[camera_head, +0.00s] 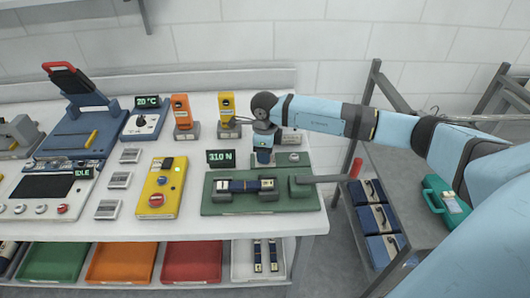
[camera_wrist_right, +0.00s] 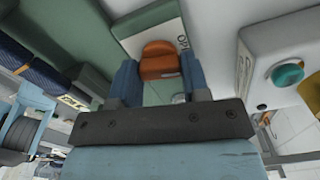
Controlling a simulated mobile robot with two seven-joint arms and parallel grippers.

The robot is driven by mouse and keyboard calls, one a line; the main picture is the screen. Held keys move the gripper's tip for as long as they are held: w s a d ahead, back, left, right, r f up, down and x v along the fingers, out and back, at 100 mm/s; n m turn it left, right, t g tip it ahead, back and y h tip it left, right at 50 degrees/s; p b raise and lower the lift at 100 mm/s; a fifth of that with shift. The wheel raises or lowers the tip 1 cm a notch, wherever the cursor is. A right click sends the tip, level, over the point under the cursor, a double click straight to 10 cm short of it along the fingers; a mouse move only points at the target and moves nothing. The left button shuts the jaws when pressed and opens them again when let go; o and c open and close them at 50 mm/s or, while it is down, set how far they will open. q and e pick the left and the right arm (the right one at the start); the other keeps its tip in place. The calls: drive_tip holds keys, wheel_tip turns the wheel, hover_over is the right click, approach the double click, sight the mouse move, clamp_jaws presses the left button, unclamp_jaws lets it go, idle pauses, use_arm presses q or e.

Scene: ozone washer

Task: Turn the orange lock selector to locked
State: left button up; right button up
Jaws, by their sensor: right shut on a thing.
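The orange lock selector (camera_wrist_right: 158,64) shows in the wrist view between the two blue fingers of my right gripper (camera_wrist_right: 161,68). The gripper is shut on it. The selector sits on a green panel beside a white plate (camera_wrist_right: 172,38) with partly hidden lettering. In the head view, my right gripper (camera_head: 264,159) points down at the back of the green machine (camera_head: 228,207), and it hides the selector there. Which way the selector is turned cannot be told. My left gripper is not in view.
A display reading 310 N (camera_head: 220,158) stands left of the gripper. A lever with a red end (camera_head: 355,168) sticks out to the right. Orange (camera_head: 182,110) and yellow (camera_head: 226,106) devices stand behind. A yellow control box (camera_head: 161,188) is at the left.

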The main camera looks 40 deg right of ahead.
drive_tip(key=m, duration=0.3)
drive_tip(key=shift+m+b, duration=0.3)
drive_tip(key=m, duration=0.4)
drive_tip(key=shift+m, duration=0.3)
drive_tip(key=m, duration=0.5)
drive_tip(key=shift+r, duration=0.1)
drive_tip(key=shift+m, duration=1.1)
drive_tip(key=o, duration=0.9)
